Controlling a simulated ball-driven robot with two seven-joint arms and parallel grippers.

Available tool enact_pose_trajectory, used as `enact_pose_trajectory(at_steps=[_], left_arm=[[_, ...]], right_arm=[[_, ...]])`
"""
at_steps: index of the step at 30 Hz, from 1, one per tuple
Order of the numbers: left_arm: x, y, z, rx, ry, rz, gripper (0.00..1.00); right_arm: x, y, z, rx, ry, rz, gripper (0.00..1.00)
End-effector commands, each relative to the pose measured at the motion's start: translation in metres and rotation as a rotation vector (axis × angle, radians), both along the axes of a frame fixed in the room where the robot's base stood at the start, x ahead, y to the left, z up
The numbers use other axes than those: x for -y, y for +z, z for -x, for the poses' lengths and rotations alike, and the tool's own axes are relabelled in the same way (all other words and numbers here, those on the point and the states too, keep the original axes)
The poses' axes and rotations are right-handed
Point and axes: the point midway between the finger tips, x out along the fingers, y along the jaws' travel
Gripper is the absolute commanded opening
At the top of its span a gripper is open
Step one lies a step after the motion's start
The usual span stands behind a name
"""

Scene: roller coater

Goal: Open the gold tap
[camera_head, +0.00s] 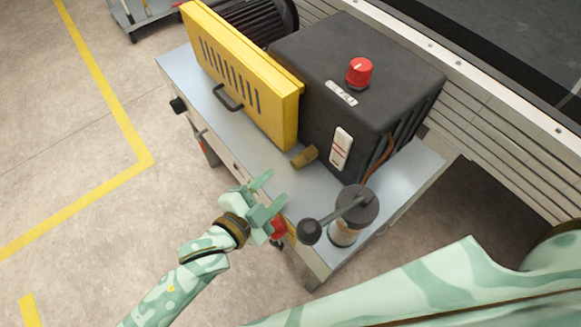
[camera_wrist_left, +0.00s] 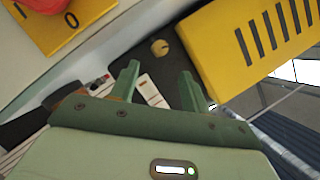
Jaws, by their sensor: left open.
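The gold tap (camera_head: 305,157) is a small brass-coloured piece on the grey metal bench top, by the foot of the black box and the yellow guard. In the left wrist view the tap (camera_wrist_left: 159,47) looks like a small round gold knob beyond the fingertips. My left gripper (camera_head: 272,191) is at the bench's front edge, its fingers spread and pointing toward the tap. In the wrist view the open fingers (camera_wrist_left: 160,71) have nothing between them, and the tap is apart from them. My right gripper is not in view.
A black box (camera_head: 330,80) with a red knob (camera_head: 360,71) stands behind the tap, beside the yellow guard (camera_head: 240,75). A crank with a dark ball handle (camera_head: 310,231) stands at the bench's right. A red switch (camera_head: 278,229) sits close under my left gripper.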

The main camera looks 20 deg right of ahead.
Motion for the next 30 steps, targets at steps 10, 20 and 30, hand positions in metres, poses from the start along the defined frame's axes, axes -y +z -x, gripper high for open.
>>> enact_pose_trajectory(at_steps=[10,20,30], left_arm=[[0.055,-0.024,-0.040,-0.004,0.001,0.001,0.47],[0.065,-0.023,-0.048,0.000,0.001,-0.001,0.47],[0.064,-0.023,-0.047,-0.001,0.002,-0.001,0.02]], right_arm=[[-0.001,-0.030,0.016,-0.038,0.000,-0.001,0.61],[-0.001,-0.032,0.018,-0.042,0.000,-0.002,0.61],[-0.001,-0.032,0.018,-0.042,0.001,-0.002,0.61]])
